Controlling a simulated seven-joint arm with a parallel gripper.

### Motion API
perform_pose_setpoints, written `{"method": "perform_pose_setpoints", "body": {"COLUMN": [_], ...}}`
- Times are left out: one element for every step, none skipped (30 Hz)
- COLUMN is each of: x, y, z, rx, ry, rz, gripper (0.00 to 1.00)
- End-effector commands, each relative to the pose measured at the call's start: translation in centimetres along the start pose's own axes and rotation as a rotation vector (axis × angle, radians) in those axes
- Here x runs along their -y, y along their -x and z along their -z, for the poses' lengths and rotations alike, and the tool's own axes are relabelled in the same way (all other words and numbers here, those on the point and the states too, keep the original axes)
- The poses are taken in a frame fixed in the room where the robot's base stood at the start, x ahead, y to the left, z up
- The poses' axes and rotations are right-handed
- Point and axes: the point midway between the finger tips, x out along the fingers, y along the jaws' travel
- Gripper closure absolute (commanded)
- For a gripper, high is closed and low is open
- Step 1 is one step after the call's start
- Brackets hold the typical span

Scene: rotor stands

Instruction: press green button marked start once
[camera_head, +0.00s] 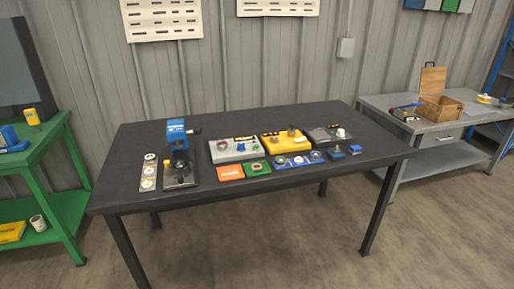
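No button marked start can be read at this size. My gripper is not in view.
The black table (300,118) also holds a yellow box (285,146), a dark grey box (328,137), blue plates (298,161) and a pale strip (148,173). Its back and far left are clear. A green bench (45,165) and a grey bench (445,125) flank it.

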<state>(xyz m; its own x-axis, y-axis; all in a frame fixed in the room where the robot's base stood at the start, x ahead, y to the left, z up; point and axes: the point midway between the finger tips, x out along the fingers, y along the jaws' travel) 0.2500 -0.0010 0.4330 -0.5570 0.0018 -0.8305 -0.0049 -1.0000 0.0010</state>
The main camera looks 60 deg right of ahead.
Motion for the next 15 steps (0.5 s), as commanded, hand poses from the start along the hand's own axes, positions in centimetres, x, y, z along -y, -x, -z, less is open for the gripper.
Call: {"method": "perform_pose_setpoints", "body": {"x": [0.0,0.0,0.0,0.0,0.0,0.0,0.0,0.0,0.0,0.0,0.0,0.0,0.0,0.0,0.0], "y": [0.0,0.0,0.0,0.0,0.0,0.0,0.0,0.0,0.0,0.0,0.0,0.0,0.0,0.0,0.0], "z": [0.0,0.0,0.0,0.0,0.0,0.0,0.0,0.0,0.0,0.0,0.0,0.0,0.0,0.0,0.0], "rx": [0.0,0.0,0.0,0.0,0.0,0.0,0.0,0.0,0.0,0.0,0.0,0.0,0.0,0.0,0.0], "ry": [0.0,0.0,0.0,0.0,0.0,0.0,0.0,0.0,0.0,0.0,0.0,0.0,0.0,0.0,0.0], "rz": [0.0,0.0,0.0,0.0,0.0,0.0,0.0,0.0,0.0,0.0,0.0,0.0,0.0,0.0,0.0], "gripper": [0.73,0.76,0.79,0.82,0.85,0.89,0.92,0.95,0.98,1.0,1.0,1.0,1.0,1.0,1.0]}}
